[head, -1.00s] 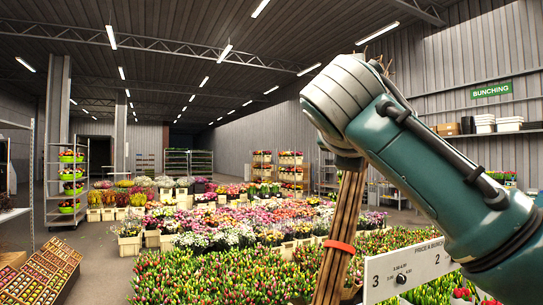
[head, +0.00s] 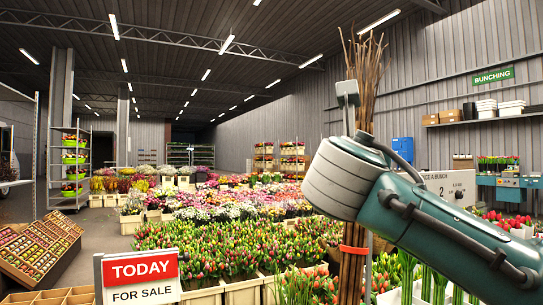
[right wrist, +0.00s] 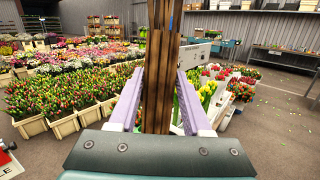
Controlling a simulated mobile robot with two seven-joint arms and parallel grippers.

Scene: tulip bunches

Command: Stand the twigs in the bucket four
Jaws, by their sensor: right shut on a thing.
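A tall bundle of thin brown twigs (head: 368,85) with a red band (head: 354,249) low on it stands nearly upright at the right of the head view. My right gripper (head: 352,105) is shut around the twigs, above the band; my own wrist hides part of the bundle. In the right wrist view the twigs (right wrist: 158,50) run up between the two pale fingers of my right gripper (right wrist: 160,78). The bundle's lower end is cut off by the frame. I cannot tell any bucket as number four. My left gripper is not in view.
A price board (head: 457,189) showing a 2 stands behind my right arm, partly hidden. A red and white "TODAY FOR SALE" sign (head: 140,278) is at the front left. Crates of tulips (head: 205,250) fill the middle. A blue workbench (head: 515,188) stands at the right.

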